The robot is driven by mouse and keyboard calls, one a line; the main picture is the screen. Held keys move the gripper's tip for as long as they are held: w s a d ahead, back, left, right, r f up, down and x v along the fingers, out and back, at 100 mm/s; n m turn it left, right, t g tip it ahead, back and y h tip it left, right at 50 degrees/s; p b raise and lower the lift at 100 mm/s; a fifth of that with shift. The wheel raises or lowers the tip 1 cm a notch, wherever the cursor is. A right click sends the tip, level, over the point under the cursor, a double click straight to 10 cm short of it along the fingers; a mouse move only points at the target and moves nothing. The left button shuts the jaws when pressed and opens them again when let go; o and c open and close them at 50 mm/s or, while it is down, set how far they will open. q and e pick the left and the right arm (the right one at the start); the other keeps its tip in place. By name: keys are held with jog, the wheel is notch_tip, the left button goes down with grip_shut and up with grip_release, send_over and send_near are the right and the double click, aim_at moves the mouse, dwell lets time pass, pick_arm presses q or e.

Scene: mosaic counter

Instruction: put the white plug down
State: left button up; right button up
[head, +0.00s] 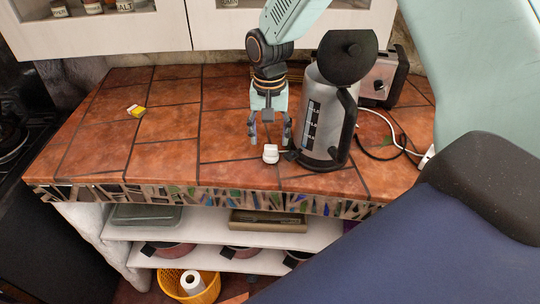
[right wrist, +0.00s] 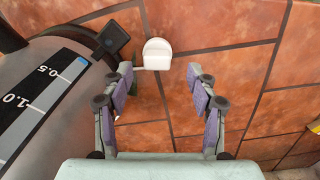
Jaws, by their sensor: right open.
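The white plug (head: 270,154) lies on the orange-brown tiled counter (head: 165,150), near its front edge and just left of the kettle's base. In the right wrist view the plug (right wrist: 157,54) rests on the tiles, just beyond and between the fingertips. A short pale piece runs left from it toward the kettle. My right gripper (head: 270,143) points down close above the counter behind the plug. Its fingers are spread with nothing between them, and they also show apart in the right wrist view (right wrist: 160,78). My left gripper is not in view.
A steel kettle (head: 318,112) with a black handle stands right beside the gripper. A toaster (head: 376,80) and a white cord (head: 385,122) are behind it to the right. A small yellow-and-white item (head: 136,111) lies at left. The counter's left half is mostly clear.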

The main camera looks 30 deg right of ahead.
aim_at(271, 146)
jog(key=f, duration=0.2)
jog(key=shift+s+d+f, duration=0.2)
jog(key=shift+f, duration=0.15)
jog(key=shift+w+f, duration=0.1)
jog(key=shift+f, duration=0.45)
jog(key=shift+a+r, duration=0.1)
jog(key=shift+a, duration=0.05)
jog(key=shift+c, duration=0.5)
jog(key=c, duration=0.4)
grip_shut()
notch_tip(271, 146, up, 10)
jog(key=shift+f, duration=0.2)
jog(key=shift+r, duration=0.2)
